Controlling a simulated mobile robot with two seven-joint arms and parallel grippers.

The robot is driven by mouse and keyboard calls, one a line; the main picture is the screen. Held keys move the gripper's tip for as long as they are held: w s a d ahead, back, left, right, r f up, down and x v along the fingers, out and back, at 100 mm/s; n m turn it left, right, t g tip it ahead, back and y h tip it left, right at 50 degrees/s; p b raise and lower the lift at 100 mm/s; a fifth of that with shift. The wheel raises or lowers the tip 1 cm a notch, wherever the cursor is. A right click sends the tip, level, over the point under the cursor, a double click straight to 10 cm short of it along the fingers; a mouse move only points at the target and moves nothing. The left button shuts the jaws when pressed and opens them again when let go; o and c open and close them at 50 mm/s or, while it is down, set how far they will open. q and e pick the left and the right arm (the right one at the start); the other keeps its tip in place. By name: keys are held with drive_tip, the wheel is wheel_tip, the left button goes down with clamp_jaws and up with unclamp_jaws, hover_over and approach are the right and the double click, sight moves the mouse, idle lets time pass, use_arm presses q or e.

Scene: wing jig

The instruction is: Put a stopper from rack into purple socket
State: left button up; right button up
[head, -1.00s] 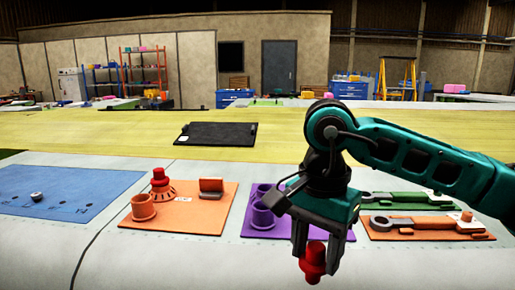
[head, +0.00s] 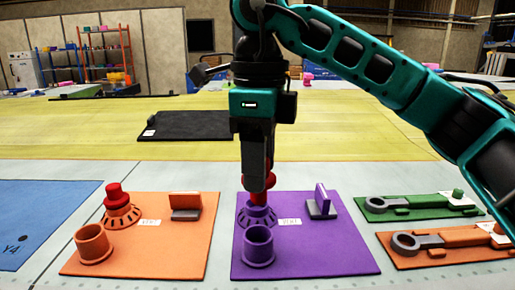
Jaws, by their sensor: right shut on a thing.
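My right gripper (head: 257,185) points down and is shut on a red stopper (head: 263,192). The stopper is upright over the slotted purple socket (head: 257,216) on the purple board (head: 320,258). Its lower end meets the socket's top in the picture; I cannot tell whether it is inside or just above. A plain purple cup (head: 258,247) stands in front of that socket. A second red stopper (head: 115,195) sits in the slotted orange socket (head: 121,217) on the orange board. My left gripper is not in view. The rack is not clearly seen.
The orange board (head: 180,260) also bears an orange cup (head: 93,245) and an upright block (head: 186,206). The purple board has a purple block (head: 321,203). Wrenches lie on a green board (head: 415,208) and an orange one (head: 450,246) at right. A black panel (head: 190,127) lies behind.

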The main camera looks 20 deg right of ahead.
sight(259, 203)
wheel_tip(259, 203, down, 4)
drive_tip(key=shift+r+b, duration=0.2)
drive_tip(key=shift+b, duration=0.65)
drive_tip(key=shift+f+b, duration=0.6)
drive_tip(key=shift+f, duration=0.3)
drive_tip(key=shift+f+b, duration=0.4)
drive_tip(key=shift+f, duration=0.3)
drive_tip(key=shift+f+b, duration=0.1)
drive_tip(key=shift+b, duration=0.2)
drive_tip(key=shift+f+b, duration=0.9)
drive_tip(key=shift+f, duration=0.25)
